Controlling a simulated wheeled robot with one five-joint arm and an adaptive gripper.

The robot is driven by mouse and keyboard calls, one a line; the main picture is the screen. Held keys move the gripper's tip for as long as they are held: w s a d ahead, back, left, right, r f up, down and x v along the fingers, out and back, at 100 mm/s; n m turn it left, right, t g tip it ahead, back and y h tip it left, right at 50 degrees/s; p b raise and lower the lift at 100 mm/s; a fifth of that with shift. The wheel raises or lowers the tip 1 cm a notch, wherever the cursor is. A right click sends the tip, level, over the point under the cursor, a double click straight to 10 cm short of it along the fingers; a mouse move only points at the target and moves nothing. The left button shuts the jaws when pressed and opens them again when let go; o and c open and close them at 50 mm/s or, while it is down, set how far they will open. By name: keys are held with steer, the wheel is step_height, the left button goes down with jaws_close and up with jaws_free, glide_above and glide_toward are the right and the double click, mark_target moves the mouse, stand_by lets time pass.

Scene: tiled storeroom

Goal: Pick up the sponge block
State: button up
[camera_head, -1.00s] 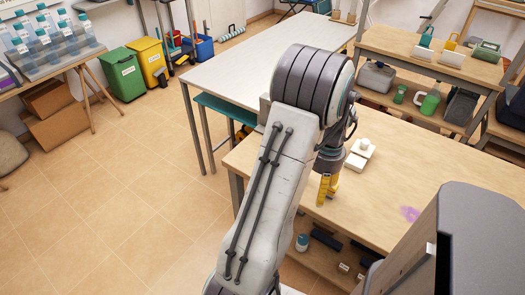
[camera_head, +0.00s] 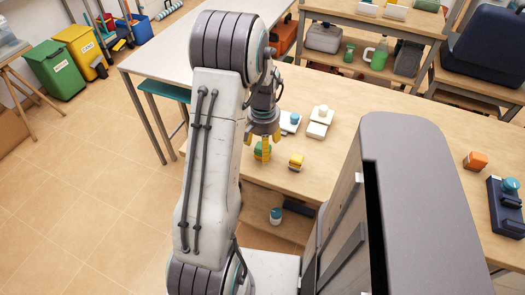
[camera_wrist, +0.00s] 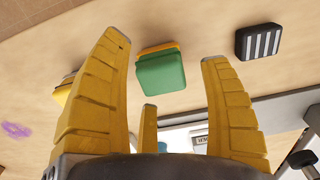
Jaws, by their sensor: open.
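A green-topped block with a yellow-orange layer beneath, which looks like the sponge block (camera_head: 259,156), rests on the wooden table near its left front edge. In the head view it is partly covered by my gripper (camera_head: 264,140). In the wrist view the sponge block (camera_wrist: 161,73) shows whole, between and beyond the spread yellow fingers of my gripper (camera_wrist: 167,48). The fingers are open with nothing between them and appear apart from the block.
A yellow block with a pale top (camera_head: 296,162) lies to the right. A black block with white stripes (camera_wrist: 258,41) shows in the wrist view. White items (camera_head: 317,130) lie farther back. An orange block (camera_head: 475,161) and a dark blue device (camera_head: 505,205) are far right.

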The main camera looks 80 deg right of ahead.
steer(key=shift+f, duration=1.85)
steer(key=c, duration=1.3)
step_height(320, 180, up, 4)
steer(key=shift+d+r, duration=0.15)
steer(key=shift+r, duration=0.1)
steer(key=s+r, duration=0.2)
steer(key=s, duration=0.2)
steer(key=s+r, duration=0.2)
steer(key=s, duration=0.1)
steer(key=s+r, duration=0.2)
steer(key=s, duration=0.2)
steer(key=shift+s+r, duration=0.25)
steer(key=shift+s, duration=0.05)
